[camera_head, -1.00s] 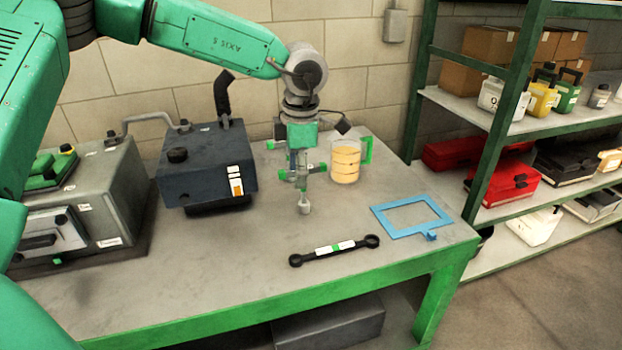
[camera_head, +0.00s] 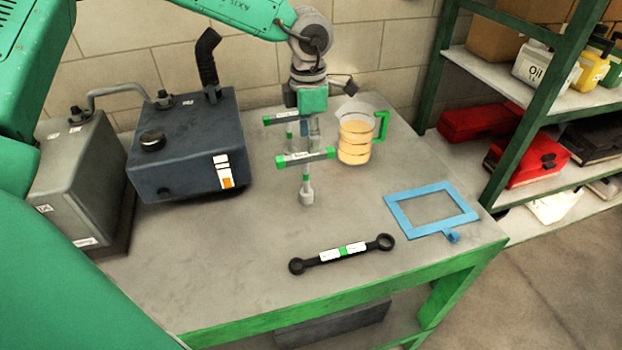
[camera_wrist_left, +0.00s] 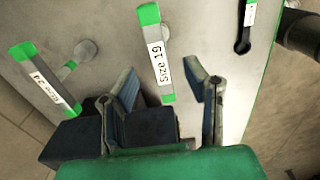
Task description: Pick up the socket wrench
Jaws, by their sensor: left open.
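Two T-handle socket wrenches with green-tipped grey bars stand upright on the bench. The nearer socket wrench (camera_head: 306,160) has its socket end down on the top. The farther wrench (camera_head: 283,119) stands just behind it. My left gripper (camera_head: 309,132) is close behind the nearer bar, its fingers partly hidden there. In the left wrist view its fingers (camera_wrist_left: 161,76) are spread and empty, with the bar labelled "Size 19" (camera_wrist_left: 157,52) in the gap between them. The other labelled bar (camera_wrist_left: 45,78) lies outside the left finger. My right gripper is not in view.
A jug of amber liquid (camera_head: 355,142) stands right of the wrenches. A blue frame (camera_head: 398,213) and a black double-ended wrench (camera_head: 343,252) lie in front. A dark blue box (camera_head: 185,150) stands left. A shelf rack (camera_head: 468,138) is at right. The front left bench top is clear.

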